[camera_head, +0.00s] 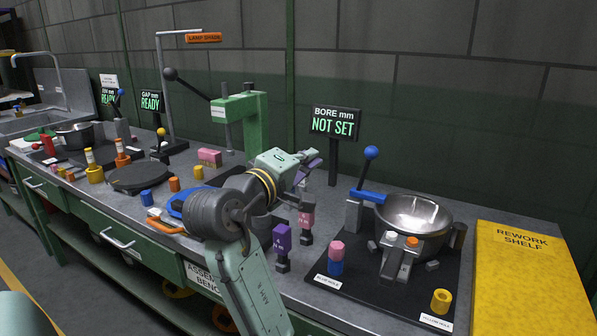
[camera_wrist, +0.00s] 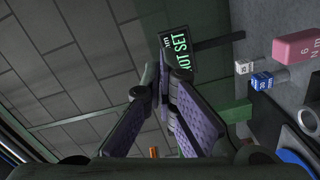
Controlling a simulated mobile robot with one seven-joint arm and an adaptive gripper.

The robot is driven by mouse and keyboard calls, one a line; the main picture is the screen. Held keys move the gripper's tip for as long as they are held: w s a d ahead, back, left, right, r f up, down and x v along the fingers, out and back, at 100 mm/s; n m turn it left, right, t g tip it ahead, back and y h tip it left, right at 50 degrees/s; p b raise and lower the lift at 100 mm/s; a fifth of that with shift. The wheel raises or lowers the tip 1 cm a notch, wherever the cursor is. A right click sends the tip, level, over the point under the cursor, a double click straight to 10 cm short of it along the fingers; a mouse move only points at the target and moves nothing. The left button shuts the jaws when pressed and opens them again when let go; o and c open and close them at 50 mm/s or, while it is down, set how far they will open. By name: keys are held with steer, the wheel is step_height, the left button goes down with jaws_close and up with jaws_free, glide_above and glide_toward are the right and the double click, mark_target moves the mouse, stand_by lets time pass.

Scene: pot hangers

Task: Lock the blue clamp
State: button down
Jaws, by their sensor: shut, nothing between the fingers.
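The blue clamp (camera_head: 368,195) stands on a grey block at the left rim of a steel bowl (camera_head: 413,215) on the black mat. Its dark lever rises steeply to a blue ball knob (camera_head: 371,152), and its blue bar lies toward the bowl's rim. My gripper (camera_head: 312,164) is in the air left of the clamp, apart from it. Its purple-padded fingers also show in the wrist view (camera_wrist: 160,78), shut with nothing between them. The clamp does not show in the wrist view. A sign (camera_head: 334,122) behind reads "BORE mm NOT SET".
A purple tool (camera_head: 282,238) and a pink tool (camera_head: 307,215) stand below my gripper. A pink-and-blue piece (camera_head: 336,258) and a yellow ring (camera_head: 441,300) are on the mat. A green press (camera_head: 240,115) stands behind left. The yellow rework shelf (camera_head: 530,290) is at right.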

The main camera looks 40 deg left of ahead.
steer(key=shift+s+d, duration=0.15)
steer(key=shift+s, duration=0.7)
steer(key=shift+s+d, duration=0.1)
steer(key=shift+s, duration=0.7)
